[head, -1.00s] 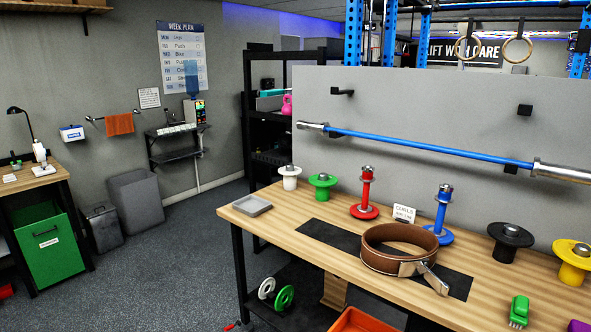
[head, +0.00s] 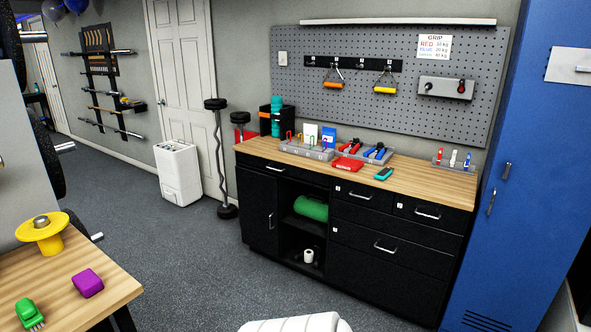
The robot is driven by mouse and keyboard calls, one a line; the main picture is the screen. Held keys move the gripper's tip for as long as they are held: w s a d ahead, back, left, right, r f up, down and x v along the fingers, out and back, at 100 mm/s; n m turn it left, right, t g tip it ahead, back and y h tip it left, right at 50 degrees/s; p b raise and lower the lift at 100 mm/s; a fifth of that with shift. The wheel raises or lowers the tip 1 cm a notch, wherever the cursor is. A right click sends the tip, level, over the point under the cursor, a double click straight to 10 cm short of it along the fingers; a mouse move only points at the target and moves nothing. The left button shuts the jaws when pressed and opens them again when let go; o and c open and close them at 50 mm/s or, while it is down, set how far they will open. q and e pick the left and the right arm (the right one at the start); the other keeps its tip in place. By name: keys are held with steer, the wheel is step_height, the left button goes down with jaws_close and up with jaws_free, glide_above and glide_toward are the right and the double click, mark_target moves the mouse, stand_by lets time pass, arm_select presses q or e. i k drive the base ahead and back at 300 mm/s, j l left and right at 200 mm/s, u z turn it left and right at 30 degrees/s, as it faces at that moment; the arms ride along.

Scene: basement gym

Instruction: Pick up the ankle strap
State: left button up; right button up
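I cannot make out an ankle strap in the head view. An orange-gripped cable handle (head: 333,85) and a yellow-gripped cable handle (head: 385,90) hang from a black hook rail (head: 352,63) on the pegboard (head: 300,95). The rail's other hooks look bare. Neither of my grippers is in view.
A black cabinet (head: 365,215) with a wooden top carries trays and small tools. A green roll (head: 311,207) lies in its open shelf. A blue locker (head: 530,170) stands right. A wooden bench (head: 75,262) is at lower left. Grey floor (head: 190,265) between them is clear.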

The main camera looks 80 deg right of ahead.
mark_target(384, 174)
steer(key=z, duration=3.35)
steer(key=i+j, duration=0.15)
steer(key=i, duration=0.1)
